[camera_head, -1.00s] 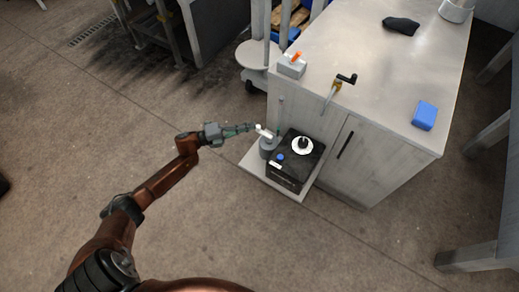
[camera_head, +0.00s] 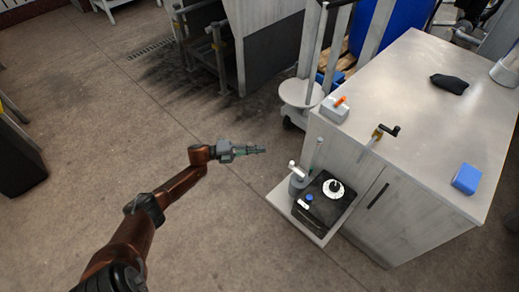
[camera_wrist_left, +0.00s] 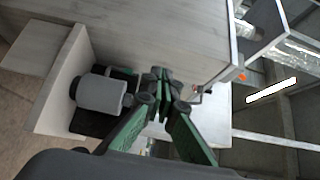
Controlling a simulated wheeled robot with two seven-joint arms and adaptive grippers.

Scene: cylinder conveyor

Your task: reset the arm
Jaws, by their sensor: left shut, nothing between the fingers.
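My left arm (camera_head: 160,205) reaches in from the lower left in the head view, over the open floor. My left gripper (camera_head: 262,150) is shut and empty, with its green fingers pointing right. It stands apart from the grey cylinder (camera_head: 297,184) on the low shelf, to the upper left of it. In the left wrist view the closed fingers (camera_wrist_left: 160,75) reach toward the cabinet, and the grey cylinder (camera_wrist_left: 100,94) lies left of them. My right gripper is not in view.
A black box (camera_head: 322,208) with a white disc stands on the low shelf (camera_head: 277,198) beside the cabinet (camera_head: 400,215).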

